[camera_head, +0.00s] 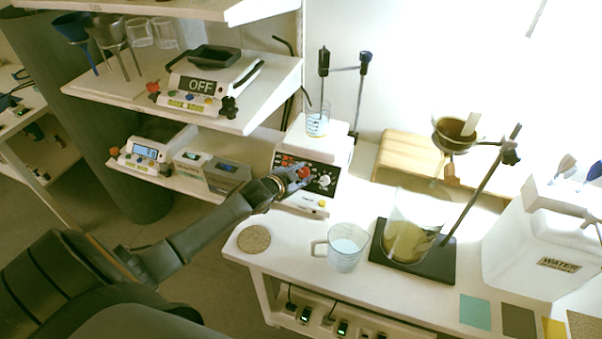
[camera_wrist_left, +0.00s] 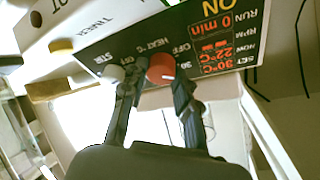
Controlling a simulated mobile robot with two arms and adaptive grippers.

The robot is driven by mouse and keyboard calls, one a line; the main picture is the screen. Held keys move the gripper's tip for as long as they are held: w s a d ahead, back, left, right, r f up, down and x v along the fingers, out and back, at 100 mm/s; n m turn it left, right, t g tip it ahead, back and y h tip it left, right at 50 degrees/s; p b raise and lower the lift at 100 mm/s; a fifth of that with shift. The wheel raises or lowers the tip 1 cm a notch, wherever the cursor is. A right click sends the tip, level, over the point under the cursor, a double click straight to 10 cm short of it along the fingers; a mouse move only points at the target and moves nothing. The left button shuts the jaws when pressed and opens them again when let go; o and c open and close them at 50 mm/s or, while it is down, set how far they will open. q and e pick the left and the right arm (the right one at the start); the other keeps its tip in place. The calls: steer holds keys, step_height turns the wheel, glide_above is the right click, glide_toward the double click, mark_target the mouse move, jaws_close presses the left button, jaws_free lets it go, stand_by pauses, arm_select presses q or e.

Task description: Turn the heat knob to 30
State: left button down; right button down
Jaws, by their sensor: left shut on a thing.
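The hot plate stirrer (camera_head: 312,165) stands at the left end of the white bench, with a clear beaker (camera_head: 317,121) on its top plate. Its black front panel faces my left arm. In the left wrist view the red heat knob (camera_wrist_left: 161,68) sits between the fingers of my left gripper (camera_wrist_left: 155,84), which is shut on it. The grey stir knob (camera_wrist_left: 113,72) is beside the left finger. The panel display (camera_wrist_left: 217,48) appears to read SET 30°C, NOW 22°C, RUN 0 min, ON. In the head view my left gripper (camera_head: 296,178) is at the panel. My right gripper is not in view.
A glass mug (camera_head: 346,249) and a round cork mat (camera_head: 254,239) are near the bench front. A large beaker (camera_head: 408,236) stands on the black stand base to the right. A white water container (camera_head: 545,245) is at the far right. Shelves with other devices are at left.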

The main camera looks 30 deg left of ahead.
arm_select(q)
steer(key=c, duration=1)
jaws_free()
steer(key=v, duration=1.2)
